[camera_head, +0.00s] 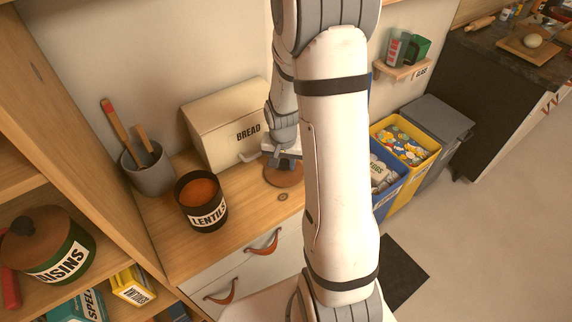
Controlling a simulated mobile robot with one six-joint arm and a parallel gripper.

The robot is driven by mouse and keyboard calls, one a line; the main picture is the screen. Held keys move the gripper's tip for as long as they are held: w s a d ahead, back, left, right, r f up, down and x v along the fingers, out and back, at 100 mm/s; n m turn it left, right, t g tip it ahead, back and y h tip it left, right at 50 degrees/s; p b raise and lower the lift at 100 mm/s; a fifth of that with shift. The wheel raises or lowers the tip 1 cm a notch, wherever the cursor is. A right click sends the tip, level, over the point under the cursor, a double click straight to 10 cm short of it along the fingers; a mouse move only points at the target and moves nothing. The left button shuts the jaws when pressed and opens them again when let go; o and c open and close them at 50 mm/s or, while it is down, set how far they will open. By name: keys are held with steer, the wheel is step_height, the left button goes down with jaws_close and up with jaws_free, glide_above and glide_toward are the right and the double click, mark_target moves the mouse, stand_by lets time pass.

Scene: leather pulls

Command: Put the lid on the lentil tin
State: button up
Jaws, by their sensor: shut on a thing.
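The lentil tin (185,213) is dark and round with a white LENTILS label. It stands upright on the wooden counter, open at the top, with orange-brown lentils showing inside. The lid (284,176) is a round brown wooden disc to the right of the tin, in front of the bread box's right end. My gripper (283,160) is above the lid, pointing down, and is shut on it, apparently at its top. The fingertips are small and partly unclear. I cannot tell whether the lid rests on the counter or is slightly raised.
A cream bread box (215,120) stands behind, against the wall. A grey utensil pot (150,177) is left of the tin. The counter (245,205) is clear between tin and lid. Blue and yellow bins (432,165) stand right of it. A RAISINS tin (72,250) sits on the left shelf.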

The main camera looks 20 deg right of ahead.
mark_target(284, 161)
step_height(284, 161, up, 9)
steer(key=shift+f+b, duration=0.2)
steer(key=shift+b, duration=0.35)
steer(key=s+a+r+n, duration=0.2)
steer(key=a+r, duration=0.2)
steer(key=a, duration=0.4)
steer(key=s+a+r+n, duration=0.1)
steer(key=a+r+n, duration=0.15)
steer(key=a, duration=0.65)
steer(key=s+a+r+n, duration=0.1)
steer(key=s+a+r, duration=0.1)
steer(key=a+r, duration=0.45)
step_height(284, 161, down, 8)
steer(key=a+b, duration=0.1)
steer(key=b, duration=0.4)
steer(key=shift+w+f+y, duration=0.15)
steer(key=shift+w+y, duration=0.15)
steer(key=shift+s+a+f, duration=0.1)
steer(key=shift+f, duration=0.05)
steer(key=shift+f+b, duration=0.35)
steer(key=shift+b, duration=0.05)
steer(key=shift+f, duration=0.1)
